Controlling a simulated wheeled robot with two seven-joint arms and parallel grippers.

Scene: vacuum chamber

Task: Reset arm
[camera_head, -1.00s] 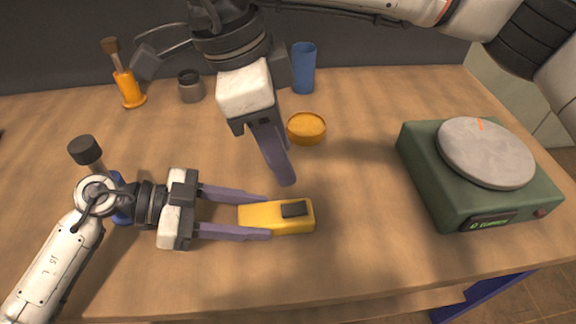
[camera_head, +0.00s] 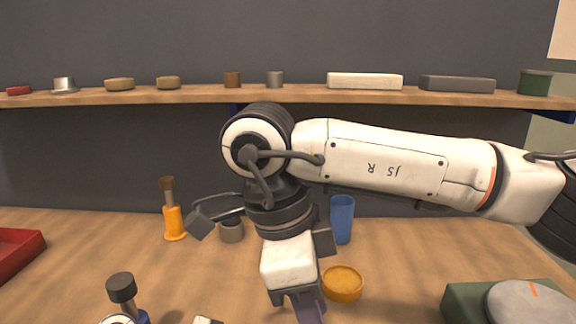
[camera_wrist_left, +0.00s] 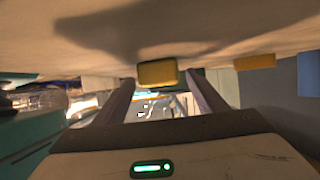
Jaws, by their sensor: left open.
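My left gripper (camera_wrist_left: 160,80) is open in the left wrist view, its two purple fingers apart. The yellow block (camera_wrist_left: 158,73) shows between the fingertips, with a gap visible on each side; whether it is touched is unclear. In the head view the block is out of frame, and my left gripper shows only a sliver of its white body at the bottom edge. My right arm comes in from the right across the middle. My right gripper (camera_head: 306,304) points down over the table, left of the orange dish (camera_head: 342,284); its fingertips are cut off, so its opening is hidden.
On the table (camera_head: 70,268) stand an orange bottle (camera_head: 174,222), a small grey jar (camera_head: 231,232), a blue cup (camera_head: 342,220) and a green scale (camera_head: 462,300). A red tray (camera_head: 18,252) is at left. A shelf (camera_head: 210,98) with several items spans the back.

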